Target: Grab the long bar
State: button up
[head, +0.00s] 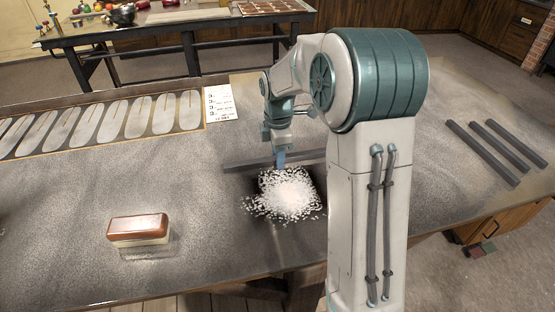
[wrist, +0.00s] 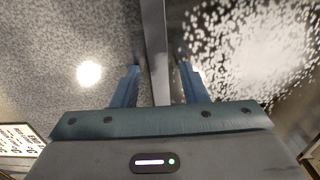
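A long dark grey bar (head: 243,165) lies on the table at its middle, running left to right behind a heap of white flakes. My gripper (head: 281,158) points down over this bar. In the wrist view the bar (wrist: 155,40) passes between the two blue fingers of my gripper (wrist: 158,68). The fingers are apart, with a small gap showing on each side of the bar. I cannot tell how far down the fingertips reach beside it. Part of the bar is hidden behind my gripper and arm.
The white flakes (head: 290,195) lie just in front of the bar. A brown-topped block (head: 139,229) sits at the front left. Three more dark bars (head: 502,145) lie at the right. A tray of pale oval shapes (head: 104,121) and a white sheet (head: 220,103) lie at the back left.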

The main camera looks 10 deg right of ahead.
grip_shut()
jog(key=shift+r, duration=0.15)
dwell(1.0)
